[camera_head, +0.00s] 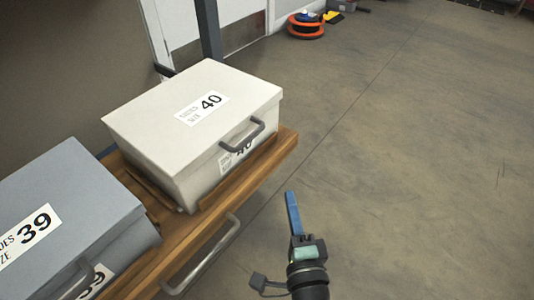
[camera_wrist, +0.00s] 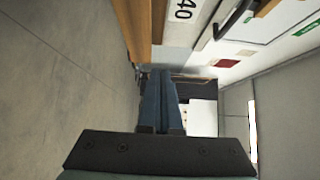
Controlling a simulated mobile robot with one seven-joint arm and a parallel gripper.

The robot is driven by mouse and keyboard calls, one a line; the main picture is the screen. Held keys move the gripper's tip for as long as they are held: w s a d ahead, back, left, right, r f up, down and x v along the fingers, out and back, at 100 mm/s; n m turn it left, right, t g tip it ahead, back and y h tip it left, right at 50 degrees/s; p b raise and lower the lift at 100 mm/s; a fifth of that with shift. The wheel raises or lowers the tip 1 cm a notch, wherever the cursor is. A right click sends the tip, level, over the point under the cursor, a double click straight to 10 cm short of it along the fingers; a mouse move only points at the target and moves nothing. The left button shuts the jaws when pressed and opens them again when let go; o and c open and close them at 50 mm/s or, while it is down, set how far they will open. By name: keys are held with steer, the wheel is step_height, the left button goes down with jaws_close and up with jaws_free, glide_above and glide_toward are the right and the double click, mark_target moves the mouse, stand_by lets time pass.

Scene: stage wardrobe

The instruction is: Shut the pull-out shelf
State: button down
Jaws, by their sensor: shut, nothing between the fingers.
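The pull-out shelf is a wooden board (camera_head: 272,160) at the left of the head view, carrying two boxes. A grey bar handle (camera_head: 205,258) sits at its front, below the board's edge. In the wrist view, a wooden strip (camera_wrist: 135,25) shows at the top, next to the box marked 40. My gripper (camera_head: 291,196) is shut and empty, in front of the shelf and to the right of the handle, apart from both. Its blue fingers (camera_wrist: 160,75) are together in the wrist view. How far the shelf is out is hard to tell.
A white box marked 40 (camera_head: 150,110) and a grey box marked 39 (camera_head: 75,195) stand on the shelf, with handles facing front. An orange reel (camera_head: 306,30) lies on the floor at the back. The concrete floor to the right is clear.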

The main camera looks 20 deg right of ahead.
glide_toward(264, 146)
steer(key=w+d, duration=0.2)
steer(key=d, duration=0.2)
steer(key=shift+w+a+p, duration=0.25)
steer(key=shift+w+a, duration=0.3)
steer(key=shift+w, duration=0.4)
steer(key=shift+w+a+p, duration=0.2)
steer(key=shift+w+a, duration=0.35)
steer(key=shift+w, duration=0.4)
steer(key=shift+a, duration=0.1)
